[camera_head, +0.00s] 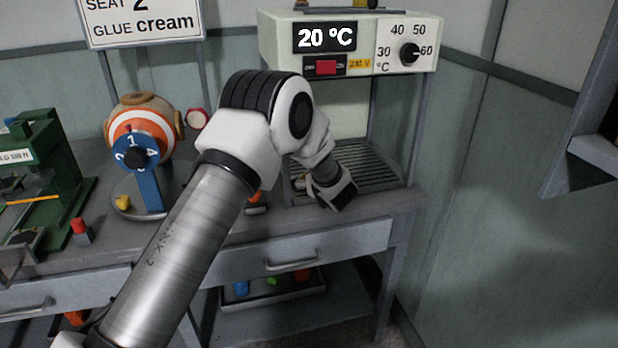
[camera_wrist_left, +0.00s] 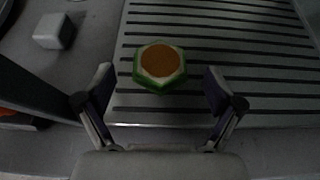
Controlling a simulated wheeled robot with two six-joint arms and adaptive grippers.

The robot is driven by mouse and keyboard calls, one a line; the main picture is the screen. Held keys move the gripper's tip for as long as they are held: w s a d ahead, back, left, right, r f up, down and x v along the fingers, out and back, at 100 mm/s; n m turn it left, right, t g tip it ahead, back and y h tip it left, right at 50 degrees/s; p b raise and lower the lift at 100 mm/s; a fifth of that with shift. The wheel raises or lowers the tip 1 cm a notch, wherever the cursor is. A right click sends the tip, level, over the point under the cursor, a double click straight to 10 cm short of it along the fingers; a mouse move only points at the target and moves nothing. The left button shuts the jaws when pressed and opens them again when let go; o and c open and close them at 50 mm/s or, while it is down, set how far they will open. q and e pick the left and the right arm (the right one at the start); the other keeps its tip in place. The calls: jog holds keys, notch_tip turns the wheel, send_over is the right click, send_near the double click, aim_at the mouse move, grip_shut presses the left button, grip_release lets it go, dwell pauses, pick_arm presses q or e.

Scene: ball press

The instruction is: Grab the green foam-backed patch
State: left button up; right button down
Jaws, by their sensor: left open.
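The green foam-backed patch (camera_wrist_left: 159,66) is a small hexagonal piece with green sides, a pale rim and an orange-brown top face. It lies on the slatted grey plate (camera_wrist_left: 228,45), near the plate's front left part. My left gripper (camera_wrist_left: 157,77) is open, with one finger to each side of the patch in the picture and a gap on both sides. Whether the fingertips are level with the patch or above it, I cannot tell. In the head view my left arm reaches over the plate (camera_head: 375,160) under the heater box, and the patch is hidden there.
The heater box (camera_head: 345,42) reads 20 °C and stands above the plate on grey posts. A small grey block (camera_wrist_left: 53,31) lies left of the plate. A numbered dial wheel (camera_head: 138,150) and a green press (camera_head: 50,165) stand further left on the bench.

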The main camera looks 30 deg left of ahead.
pick_arm(q)
jog(key=x, duration=0.3)
jog(key=shift+d+f, duration=0.1)
jog(key=shift+d, duration=0.05)
jog(key=shift+s, duration=0.1)
jog(key=shift+d, duration=0.1)
jog(key=c, duration=1)
jog(key=shift+c, duration=0.2)
